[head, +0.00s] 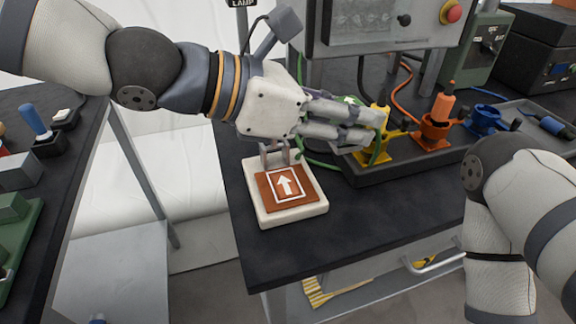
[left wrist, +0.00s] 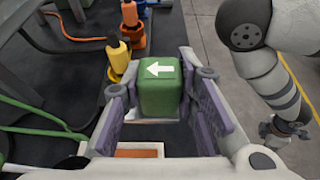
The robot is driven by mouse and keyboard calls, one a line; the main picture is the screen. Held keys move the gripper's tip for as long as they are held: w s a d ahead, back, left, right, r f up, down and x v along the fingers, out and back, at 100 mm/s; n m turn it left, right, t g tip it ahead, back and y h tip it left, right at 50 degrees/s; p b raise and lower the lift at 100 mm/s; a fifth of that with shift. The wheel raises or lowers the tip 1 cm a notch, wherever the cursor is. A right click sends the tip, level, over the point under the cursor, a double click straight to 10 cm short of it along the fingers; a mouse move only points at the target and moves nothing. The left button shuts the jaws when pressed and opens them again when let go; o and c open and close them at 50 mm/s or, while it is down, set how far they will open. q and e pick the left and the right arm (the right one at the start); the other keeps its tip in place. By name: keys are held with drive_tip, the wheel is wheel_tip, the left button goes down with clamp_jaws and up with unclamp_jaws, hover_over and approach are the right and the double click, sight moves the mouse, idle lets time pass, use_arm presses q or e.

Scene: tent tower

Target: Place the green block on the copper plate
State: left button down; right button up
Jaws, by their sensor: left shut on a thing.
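The green block (left wrist: 160,94) with a white arrow is held between the two fingers of my left gripper (left wrist: 160,80) in the left wrist view. In the head view my left gripper (head: 362,130) points right, above the black table, with the block mostly hidden behind its fingers. The copper plate (head: 268,190), with a white arrow and frame, lies on a white base at the table's front left corner, left of and below the fingers. A strip of the copper plate (left wrist: 137,153) shows in the left wrist view. My right gripper (left wrist: 285,132) is small at the right edge there.
Yellow (head: 376,148), orange (head: 433,132) and blue (head: 482,122) connectors stand in a dark tray right of my left gripper. Green and orange cables run behind them. A control panel (head: 385,22) stands at the back. The table top in front of the tray is clear.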

use_arm(q)
drive_tip(key=a+f, duration=0.4)
drive_tip(key=w+a+f, duration=0.1)
drive_tip(key=a+f, duration=0.2)
wheel_tip(320, 180, down, 3)
drive_tip(key=shift+a+b, duration=0.1)
drive_tip(key=shift+b, duration=0.45)
use_arm(e)
drive_tip(key=shift+s+f, duration=0.35)
drive_tip(key=shift+f, duration=0.1)
use_arm(q)
drive_tip(key=c, duration=1.3)
unclamp_jaws()
drive_tip(key=shift+f, duration=0.15)
